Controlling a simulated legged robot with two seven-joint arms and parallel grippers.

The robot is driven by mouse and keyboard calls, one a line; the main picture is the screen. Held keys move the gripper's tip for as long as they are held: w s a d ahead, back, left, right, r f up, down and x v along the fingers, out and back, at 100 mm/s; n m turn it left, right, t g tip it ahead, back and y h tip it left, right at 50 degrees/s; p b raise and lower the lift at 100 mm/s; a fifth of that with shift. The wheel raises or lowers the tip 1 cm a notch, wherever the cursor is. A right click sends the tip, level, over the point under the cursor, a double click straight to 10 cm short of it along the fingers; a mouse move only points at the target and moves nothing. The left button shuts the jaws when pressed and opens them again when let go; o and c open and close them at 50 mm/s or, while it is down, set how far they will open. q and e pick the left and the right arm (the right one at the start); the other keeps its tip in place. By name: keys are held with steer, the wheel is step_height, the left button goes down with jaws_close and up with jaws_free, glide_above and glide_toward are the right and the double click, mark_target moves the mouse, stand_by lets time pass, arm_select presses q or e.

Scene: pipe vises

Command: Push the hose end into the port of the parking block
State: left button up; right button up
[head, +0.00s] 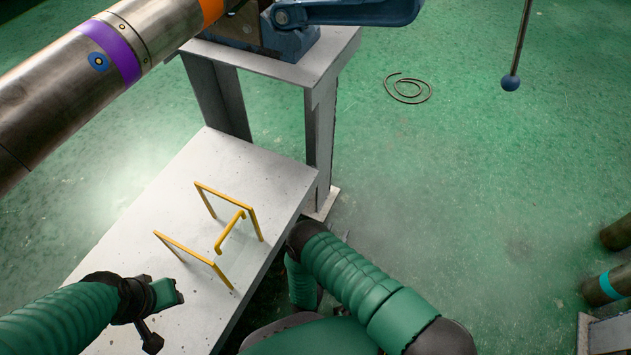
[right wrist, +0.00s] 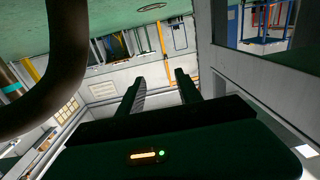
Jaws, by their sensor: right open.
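No hose end and no block with a port can be made out for certain. A thick dark curved tube (right wrist: 62,75) arches close to the camera at the left of the right wrist view; I cannot tell what it is. My right gripper (right wrist: 159,80) is open in that view, with nothing seen between its two fingers. In the head view my right arm bends at the lower middle, and its gripper is not clear there. My left gripper (head: 166,292) is over the lower part of the pale table; its jaws are too small to judge.
Yellow bars (head: 228,232) stand on the pale table (head: 240,165). A large metal pipe (head: 70,90) with purple and orange bands crosses the upper left. A blue vise (head: 345,10) sits on a grey stand (head: 320,130). A thin brown coil (head: 408,90) lies on open green floor.

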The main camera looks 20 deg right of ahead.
steer(key=w+a+r+n+t+y, duration=0.1)
steer(key=w+r+n+y, duration=0.1)
steer(key=r, duration=0.4)
steer(key=w+a+r+n+t+y+p, duration=0.1)
steer(key=w+r+n+t+y, duration=0.1)
steer(key=r, duration=0.4)
steer(key=w+a+r+n+t+y+p, duration=0.1)
steer(key=w+r+n+t+y, duration=0.1)
steer(key=w+r+y, duration=0.2)
step_height(320, 180, up, 3)
steer(key=shift+a+f+y, duration=0.2)
steer(key=shift+a+y, duration=0.1)
